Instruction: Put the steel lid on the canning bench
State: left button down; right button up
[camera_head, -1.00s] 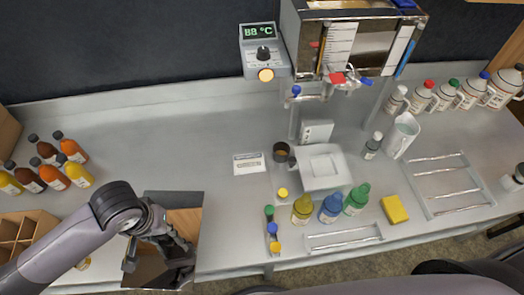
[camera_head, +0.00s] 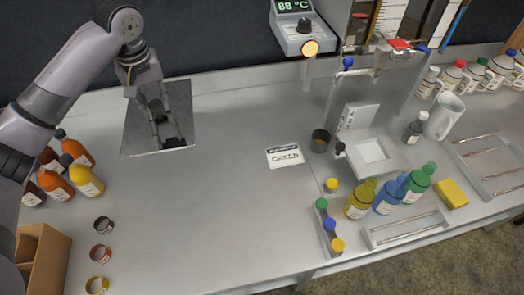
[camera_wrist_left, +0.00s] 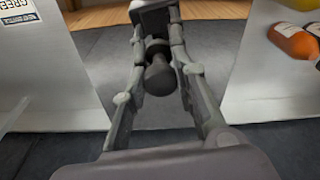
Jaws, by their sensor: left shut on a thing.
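The steel lid (camera_head: 136,136) is a square, dark, shiny plate at the back left of the bench in the head view. My left gripper (camera_head: 158,112) comes down over it and is shut on its dark knob. In the left wrist view the knob (camera_wrist_left: 158,76) sits between the two fingers (camera_wrist_left: 158,60), with the grey plate (camera_wrist_left: 95,62) behind it. The canning bench (camera_head: 215,200) is a long pale grey top. I cannot tell whether the lid touches it or hangs just above. My right gripper is not in view.
Orange and yellow bottles (camera_head: 82,178) and several rings (camera_head: 103,253) lie left, near a wooden crate (camera_head: 45,262). A printed card (camera_head: 285,156) lies mid-bench. A filling station (camera_head: 370,150) and colored bottles (camera_head: 390,195) stand right. The bench between lid and card is clear.

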pick_arm(q)
jog(key=shift+a, duration=0.1)
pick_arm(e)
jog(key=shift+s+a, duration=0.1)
pick_arm(q)
notch_tip(320, 180, down, 20)
jog(key=shift+b, duration=0.5)
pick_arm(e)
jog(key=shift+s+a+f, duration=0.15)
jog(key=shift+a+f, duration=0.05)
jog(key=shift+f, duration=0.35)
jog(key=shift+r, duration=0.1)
pick_arm(q)
jog(key=c, duration=1.3)
grip_release()
notch_tip(320, 180, up, 12)
jog(key=s, duration=0.1)
jog(key=shift+s+d+p, duration=0.25)
jog(key=shift+d+p, duration=0.1)
jog(key=shift+p, duration=0.1)
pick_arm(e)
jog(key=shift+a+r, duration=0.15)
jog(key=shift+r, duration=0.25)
